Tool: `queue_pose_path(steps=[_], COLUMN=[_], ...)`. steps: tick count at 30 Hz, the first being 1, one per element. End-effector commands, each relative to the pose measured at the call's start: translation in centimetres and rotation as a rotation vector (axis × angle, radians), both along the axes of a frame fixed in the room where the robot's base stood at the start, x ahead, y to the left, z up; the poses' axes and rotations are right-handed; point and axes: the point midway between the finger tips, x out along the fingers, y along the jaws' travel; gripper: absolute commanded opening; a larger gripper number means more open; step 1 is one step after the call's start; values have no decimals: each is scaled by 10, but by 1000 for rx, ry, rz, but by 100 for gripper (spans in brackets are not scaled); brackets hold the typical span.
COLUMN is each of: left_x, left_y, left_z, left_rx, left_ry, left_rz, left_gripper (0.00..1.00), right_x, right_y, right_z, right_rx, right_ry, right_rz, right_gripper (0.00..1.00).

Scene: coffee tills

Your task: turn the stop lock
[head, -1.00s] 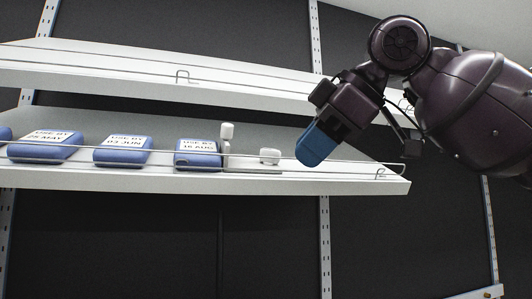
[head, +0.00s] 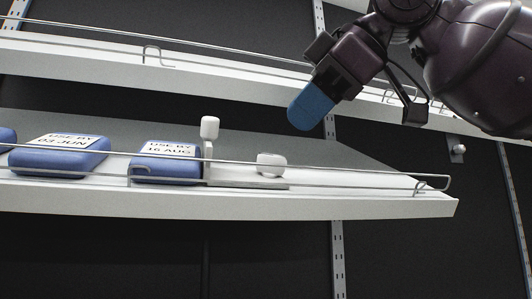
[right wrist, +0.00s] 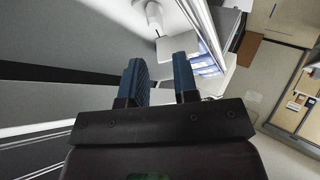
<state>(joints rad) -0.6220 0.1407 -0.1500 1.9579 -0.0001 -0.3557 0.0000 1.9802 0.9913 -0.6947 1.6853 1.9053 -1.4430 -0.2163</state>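The stop on the shelf has a white upright with a white knob on top (head: 209,128) and a flat grey base (head: 245,184). A rounded white knob (head: 270,164), likely the stop lock, sits at the right part of this base. My right gripper (head: 311,108) is above and to the right of that knob, apart from it and empty. In the right wrist view its two blue fingers (right wrist: 160,82) stand apart. A white knob-like part (right wrist: 153,16) shows beyond them; which knob it is I cannot tell. My left gripper is not in view.
Blue packets with use-by labels, such as the 16 AUG one (head: 166,163), lie left of the stop. A wire rail (head: 350,178) runs along the front of the white shelf (head: 380,205). Another shelf (head: 230,83) is above. The shelf's right end is bare.

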Motion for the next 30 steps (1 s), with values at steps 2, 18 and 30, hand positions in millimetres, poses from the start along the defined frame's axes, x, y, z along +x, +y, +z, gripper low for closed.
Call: queue_pose_path(steps=[2, 18, 30], left_x=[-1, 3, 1], left_y=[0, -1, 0], left_z=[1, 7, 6], left_rx=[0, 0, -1], left_ry=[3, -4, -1], left_rz=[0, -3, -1], left_gripper=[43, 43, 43], right_x=[7, 33, 33], right_y=[10, 50, 51], right_z=[-10, -47, -48], right_rx=[-3, 0, 0], right_ry=[3, 1, 1], right_rz=[0, -1, -1], right_gripper=[28, 28, 11])
